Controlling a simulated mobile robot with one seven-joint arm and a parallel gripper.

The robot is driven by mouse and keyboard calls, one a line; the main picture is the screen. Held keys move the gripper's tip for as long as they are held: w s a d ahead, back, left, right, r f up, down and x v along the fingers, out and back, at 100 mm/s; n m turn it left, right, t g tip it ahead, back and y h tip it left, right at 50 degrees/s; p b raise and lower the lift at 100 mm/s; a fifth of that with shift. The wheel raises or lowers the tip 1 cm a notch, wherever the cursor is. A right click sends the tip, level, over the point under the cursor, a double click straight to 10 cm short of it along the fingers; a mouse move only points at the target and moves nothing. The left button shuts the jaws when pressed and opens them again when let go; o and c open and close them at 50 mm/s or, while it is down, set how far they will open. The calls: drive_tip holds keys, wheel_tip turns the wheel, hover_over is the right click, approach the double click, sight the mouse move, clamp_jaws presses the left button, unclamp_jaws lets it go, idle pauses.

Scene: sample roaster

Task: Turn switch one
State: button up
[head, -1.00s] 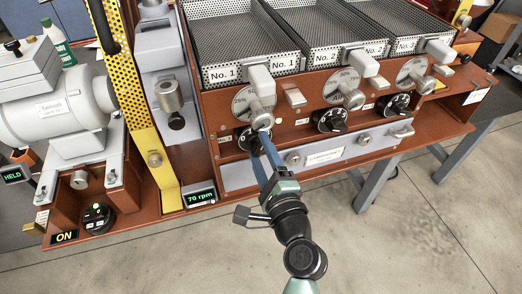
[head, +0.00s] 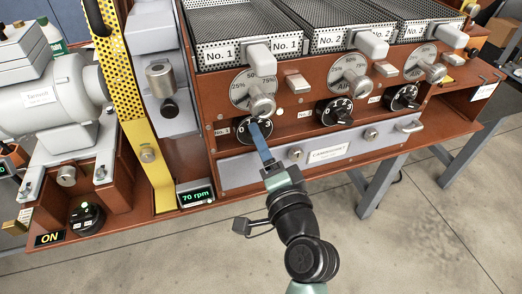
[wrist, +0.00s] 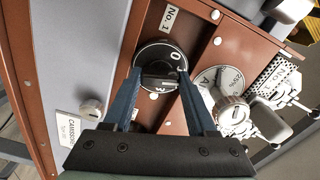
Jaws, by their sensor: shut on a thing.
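Switch one is a round black rotary knob (head: 246,138) with white numerals, next to a "No. 1" label on the brown front panel. It also shows in the wrist view (wrist: 157,52), with a 0 near its top edge in that picture. My gripper (head: 257,127) reaches up to it with blue fingers. In the wrist view my gripper (wrist: 160,76) has one finger on each side of the knob's raised grip and is shut on it. The fingers hide part of the dial, so I cannot tell which numeral it is set to.
A percent dial with a metal knob (head: 262,106) sits just above switch one. Similar black switches (head: 335,111) (head: 402,97) stand to the right. A grey drawer front (head: 325,153) lies below, and a yellow perforated guard (head: 127,100) stands to the left.

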drive_tip(key=n+b, duration=0.7)
drive_tip(key=n, duration=0.3)
drive_tip(key=shift+f, duration=0.1)
idle(0.4)
drive_tip(key=o, duration=1.4)
drive_tip(key=shift+c, duration=0.2)
drive_tip(key=v, duration=1.3)
